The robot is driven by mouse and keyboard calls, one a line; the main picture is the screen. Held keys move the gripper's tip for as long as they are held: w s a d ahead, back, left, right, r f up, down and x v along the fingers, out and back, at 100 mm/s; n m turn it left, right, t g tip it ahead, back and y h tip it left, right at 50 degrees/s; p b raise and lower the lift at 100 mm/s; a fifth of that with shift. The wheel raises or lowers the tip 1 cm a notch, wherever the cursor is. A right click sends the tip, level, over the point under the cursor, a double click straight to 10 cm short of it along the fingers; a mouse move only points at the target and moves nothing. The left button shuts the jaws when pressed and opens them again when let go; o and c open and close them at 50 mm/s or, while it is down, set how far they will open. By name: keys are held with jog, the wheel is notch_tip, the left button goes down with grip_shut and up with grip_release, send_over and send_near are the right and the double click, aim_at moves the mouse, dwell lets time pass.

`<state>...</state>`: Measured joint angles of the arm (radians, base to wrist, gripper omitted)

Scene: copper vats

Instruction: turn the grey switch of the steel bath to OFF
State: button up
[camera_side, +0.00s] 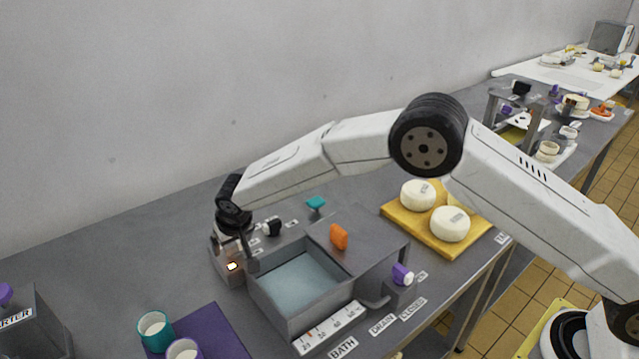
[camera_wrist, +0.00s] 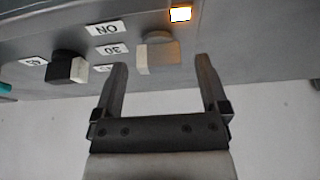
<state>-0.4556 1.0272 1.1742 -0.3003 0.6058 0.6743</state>
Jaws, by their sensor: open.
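The steel bath (camera_side: 268,299) stands on the bench in the side view, with pale blue liquid in its open basin. Its grey switch (camera_wrist: 158,52) shows in the wrist view, on the panel beside the "ON" label (camera_wrist: 107,28). An amber lamp (camera_wrist: 180,14) is lit near the switch. My gripper (camera_wrist: 162,64) is open, one finger on each side of the switch in the picture. I see no clear contact, and the depth is hard to tell. In the side view my gripper (camera_side: 240,250) is at the bath's back left corner and hides the switch.
A black-and-white knob (camera_wrist: 68,67) sits left of the switch in the wrist view. A teal knob (camera_side: 316,203), orange handle (camera_side: 338,237) and purple drain knob (camera_side: 402,275) are on the bath. Cups (camera_side: 155,332) stand front left; a cheese board (camera_side: 455,243) stands right.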

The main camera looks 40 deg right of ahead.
jog(key=shift+w+f, duration=0.1)
jog(key=shift+f, duration=0.25)
grip_shut()
